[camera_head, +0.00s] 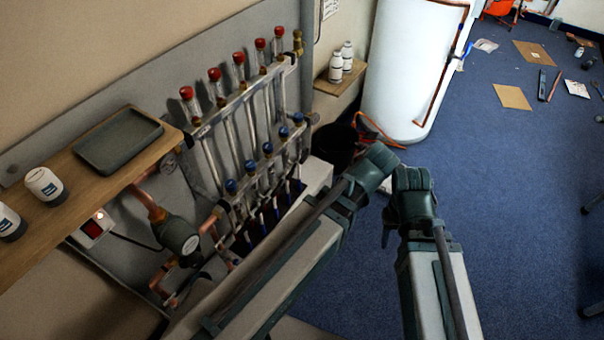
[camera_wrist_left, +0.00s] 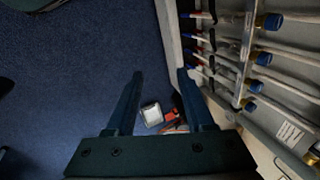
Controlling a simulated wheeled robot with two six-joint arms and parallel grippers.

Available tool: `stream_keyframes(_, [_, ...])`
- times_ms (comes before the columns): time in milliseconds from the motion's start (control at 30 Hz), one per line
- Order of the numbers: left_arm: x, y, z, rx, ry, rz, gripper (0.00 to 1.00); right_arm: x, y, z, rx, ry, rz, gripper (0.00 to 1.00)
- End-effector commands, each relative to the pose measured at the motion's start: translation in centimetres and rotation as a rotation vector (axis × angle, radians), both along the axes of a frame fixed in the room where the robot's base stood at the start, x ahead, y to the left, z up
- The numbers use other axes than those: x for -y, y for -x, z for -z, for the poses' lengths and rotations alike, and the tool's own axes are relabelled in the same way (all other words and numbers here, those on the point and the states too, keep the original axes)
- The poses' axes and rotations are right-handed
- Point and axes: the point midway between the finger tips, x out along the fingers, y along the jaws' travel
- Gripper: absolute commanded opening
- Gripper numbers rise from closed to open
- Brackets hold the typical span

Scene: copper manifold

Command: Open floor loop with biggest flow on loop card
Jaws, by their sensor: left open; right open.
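The copper manifold (camera_head: 228,112) is fixed to the wall at left, its upper bar carrying a slanting row of clear flow tubes with red caps (camera_head: 214,75). A lower row of blue caps (camera_head: 249,166) sits below them. Blue caps (camera_wrist_left: 262,58) also show at right in the left wrist view. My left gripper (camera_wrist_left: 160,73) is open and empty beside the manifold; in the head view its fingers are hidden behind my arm. My right gripper (camera_head: 389,218) is open, right of the manifold and apart from it. I cannot make out a loop card.
A wooden shelf (camera_head: 80,195) with a grey tray (camera_head: 118,140) and white bottles juts out at left. A pump (camera_head: 178,236) and copper pipes sit below. A white cylinder (camera_head: 408,65) stands behind. Blue carpet (camera_head: 510,200) is clear at right; cardboard and tools lie farther back.

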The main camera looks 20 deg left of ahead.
Motion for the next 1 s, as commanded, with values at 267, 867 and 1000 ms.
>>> stream_keyframes(267, [-4.2, -6.7, 9.6, 0.144, -0.225, 0.012, 0.53, 0.0, 0.0, 12.3, 0.002, 0.0, 0.0, 0.5])
stream_keyframes(867, [-10.7, -18.8, 21.8, 0.404, -0.716, 0.104, 0.53, 0.0, -0.1, 34.0, 0.006, 0.001, -0.002, 0.5])
stream_keyframes(1000, [-11.4, -21.0, 23.6, 0.448, -0.82, 0.135, 0.53, 0.0, -0.1, 38.1, 0.006, 0.001, -0.002, 0.5])
